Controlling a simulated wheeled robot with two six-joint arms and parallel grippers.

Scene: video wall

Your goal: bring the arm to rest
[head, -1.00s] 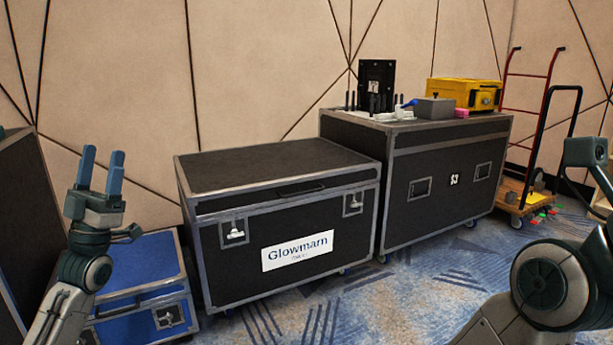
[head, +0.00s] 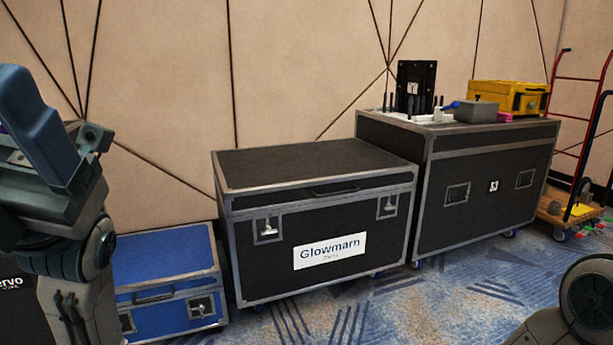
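My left arm comes in at the left edge of the head view, folded close to the camera. Its gripper (head: 38,125) shows as a large blue-grey finger in front of the left side. The second finger does not show clearly, so its opening cannot be read. Nothing is seen held in it. My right arm shows only as a rounded joint at the bottom right corner. My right gripper is out of the picture.
A low black case labelled Glowmarn (head: 330,252) stands mid-view, with a blue case (head: 165,262) to its left. A taller black case (head: 480,190) carries a yellow case (head: 507,97) and small items. A red hand truck (head: 578,110) stands far right. Patterned carpet (head: 400,310) is clear in front.

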